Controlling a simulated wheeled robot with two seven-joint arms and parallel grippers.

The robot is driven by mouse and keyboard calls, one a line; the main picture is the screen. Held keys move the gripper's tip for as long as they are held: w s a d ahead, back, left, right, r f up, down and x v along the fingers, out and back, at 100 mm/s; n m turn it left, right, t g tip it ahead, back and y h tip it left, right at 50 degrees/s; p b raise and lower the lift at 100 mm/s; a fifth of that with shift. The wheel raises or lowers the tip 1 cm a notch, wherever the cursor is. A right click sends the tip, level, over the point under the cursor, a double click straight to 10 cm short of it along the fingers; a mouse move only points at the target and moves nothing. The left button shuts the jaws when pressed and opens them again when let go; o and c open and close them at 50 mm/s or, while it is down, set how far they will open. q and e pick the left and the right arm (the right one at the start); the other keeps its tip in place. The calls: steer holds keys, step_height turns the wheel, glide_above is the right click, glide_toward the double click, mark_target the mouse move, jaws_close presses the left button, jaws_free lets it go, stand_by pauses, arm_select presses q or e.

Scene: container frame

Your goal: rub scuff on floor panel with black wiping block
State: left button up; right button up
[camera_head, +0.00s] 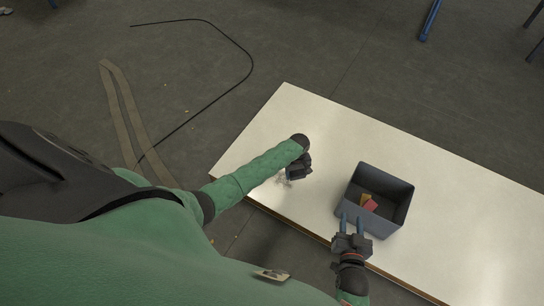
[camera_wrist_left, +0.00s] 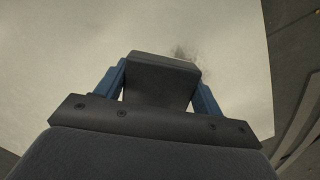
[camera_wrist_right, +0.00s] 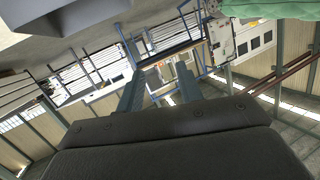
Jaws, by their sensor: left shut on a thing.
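The pale floor panel (camera_head: 282,115) fills the middle and right of the head view. A grey scuff (camera_head: 283,180) marks it beside my left gripper, and it also shows in the left wrist view (camera_wrist_left: 181,52) just past the block. My left gripper (camera_head: 296,173) is low over the panel, shut on the dark wiping block (camera_wrist_left: 160,82). The block sits between the blue fingers at the scuff; whether it touches the panel I cannot tell. My right gripper (camera_head: 352,222) is open and empty near the front wall of the grey bin.
A black cable (camera_head: 252,62) and a tan strap (camera_head: 119,105) lie on the dark floor. The panel's right part is clear.

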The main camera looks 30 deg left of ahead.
arm_select(q)
steer(key=shift+r, duration=0.3)
steer(key=shift+r+p, duration=0.15)
steer(key=shift+p, duration=0.25)
steer(key=shift+r+p, duration=0.25)
steer(key=shift+p, duration=0.05)
steer(key=shift+r+p, duration=0.3)
steer(key=shift+p, duration=0.05)
steer(key=shift+r, duration=0.25)
arm_select(e)
steer(key=s+d+f+g, duration=0.1)
steer(key=s+f+g, duration=0.2)
steer(key=s+f, duration=0.3)
steer(key=s+d+f+g+h, duration=0.1)
steer(key=s+f+g, duration=0.3)
steer(key=s+f, duration=0.3)
steer(key=shift+s+d+f, duration=0.15)
steer(key=shift+d+f, duration=0.05)
steer(key=shift+f, duration=2.2)
